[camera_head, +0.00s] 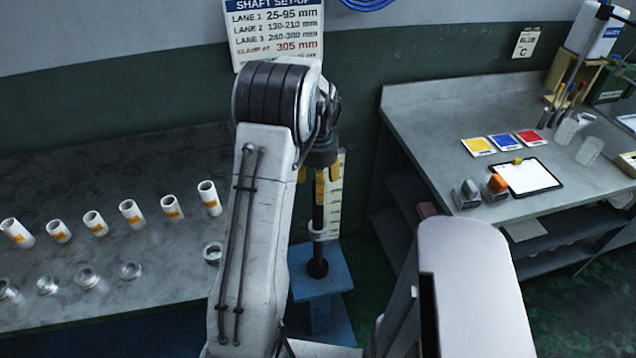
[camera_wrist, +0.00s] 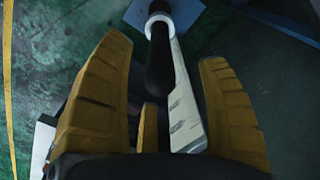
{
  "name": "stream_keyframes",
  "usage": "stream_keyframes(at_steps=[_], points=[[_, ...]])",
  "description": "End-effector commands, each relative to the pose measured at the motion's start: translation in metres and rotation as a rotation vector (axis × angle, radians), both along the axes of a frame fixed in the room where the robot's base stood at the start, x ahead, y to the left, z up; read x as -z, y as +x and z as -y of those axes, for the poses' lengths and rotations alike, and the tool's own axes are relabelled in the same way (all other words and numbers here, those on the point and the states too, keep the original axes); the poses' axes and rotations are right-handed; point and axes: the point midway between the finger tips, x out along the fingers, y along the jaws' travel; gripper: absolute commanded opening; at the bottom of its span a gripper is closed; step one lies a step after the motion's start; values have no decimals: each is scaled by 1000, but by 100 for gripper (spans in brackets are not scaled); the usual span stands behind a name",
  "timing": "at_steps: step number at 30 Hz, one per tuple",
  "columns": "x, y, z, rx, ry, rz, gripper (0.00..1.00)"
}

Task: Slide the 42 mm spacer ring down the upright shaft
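The dark upright shaft (camera_head: 318,265) stands in a blue base (camera_head: 322,288). A pale ring or collar (camera_head: 318,235) is around the shaft below my gripper; I cannot tell whether it is the 42 mm spacer ring. It also shows in the wrist view (camera_wrist: 159,23), near the blue base (camera_wrist: 188,12). My gripper (camera_head: 318,188) is over the upper shaft. In the wrist view, its yellow fingers (camera_wrist: 165,100) are spread, with the shaft (camera_wrist: 159,65) between them and gaps at the sides. No ring shows between the fingers.
Several white sleeves with orange labels (camera_head: 131,213) and metal rings (camera_head: 87,278) stand on the left bench (camera_head: 150,180). A pale scale strip (camera_head: 335,195) stands beside the shaft. The right bench (camera_head: 420,105) holds a clipboard (camera_head: 530,178) and coloured cards (camera_head: 504,140).

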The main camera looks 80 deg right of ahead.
Motion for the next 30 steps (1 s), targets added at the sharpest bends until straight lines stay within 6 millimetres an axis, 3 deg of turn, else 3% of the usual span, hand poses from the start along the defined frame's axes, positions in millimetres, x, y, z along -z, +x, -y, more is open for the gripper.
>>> stream_keyframes(at_steps=[3,14,30], points=[[0,0,0,0,0,0,79],[-5,0,0,0,-2,-1,79],[-88,0,1,0,-4,0,79]])
